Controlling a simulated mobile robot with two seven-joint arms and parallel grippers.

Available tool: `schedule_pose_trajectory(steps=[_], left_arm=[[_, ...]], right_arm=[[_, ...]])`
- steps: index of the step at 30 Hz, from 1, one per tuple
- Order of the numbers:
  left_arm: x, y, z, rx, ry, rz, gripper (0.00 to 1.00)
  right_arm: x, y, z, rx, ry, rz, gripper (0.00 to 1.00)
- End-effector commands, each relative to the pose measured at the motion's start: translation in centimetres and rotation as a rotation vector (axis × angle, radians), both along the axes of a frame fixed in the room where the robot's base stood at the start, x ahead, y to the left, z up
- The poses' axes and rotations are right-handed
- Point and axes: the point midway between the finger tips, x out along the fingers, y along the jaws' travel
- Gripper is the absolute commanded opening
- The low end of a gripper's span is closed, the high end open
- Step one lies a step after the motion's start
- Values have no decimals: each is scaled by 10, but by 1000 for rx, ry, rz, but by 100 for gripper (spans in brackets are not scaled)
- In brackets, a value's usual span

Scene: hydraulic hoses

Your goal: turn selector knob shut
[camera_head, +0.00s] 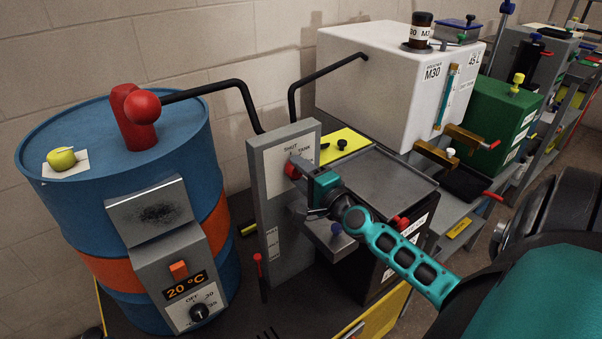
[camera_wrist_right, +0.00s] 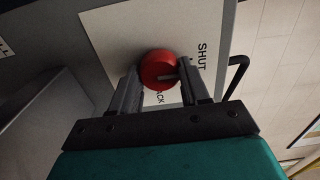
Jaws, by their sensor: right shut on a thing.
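The red selector knob (camera_head: 292,171) sits on a white label plate on the front of a grey upright panel (camera_head: 277,212). The plate reads SHUT and TANK in the head view. The fingers hide part of the label. My left gripper is not in view.
A blue drum (camera_head: 60,215) with an orange band and a temperature box (camera_head: 178,270) stands at the left. A black hose (camera_head: 228,85) runs from it behind the panel. A white M30 tank (camera_head: 365,85) stands behind a grey tray (camera_head: 375,170). A green box (camera_head: 497,118) is further right.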

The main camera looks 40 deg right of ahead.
Motion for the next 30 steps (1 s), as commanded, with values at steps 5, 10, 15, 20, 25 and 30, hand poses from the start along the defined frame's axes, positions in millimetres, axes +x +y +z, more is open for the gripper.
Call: schedule_pose_trajectory(steps=[5,10,15,20,25,30], left_arm=[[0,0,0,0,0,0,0],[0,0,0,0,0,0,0],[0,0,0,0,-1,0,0],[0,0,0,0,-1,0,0],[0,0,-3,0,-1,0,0],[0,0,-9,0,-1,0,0]], right_arm=[[0,0,-1,-4,3,1,56],[0,0,-1,-2,2,1,71],[0,0,0,-1,1,0,71],[-5,1,-1,-1,1,0,71],[-26,3,-2,-3,3,0,71],[-57,7,-3,-2,5,2,71]])
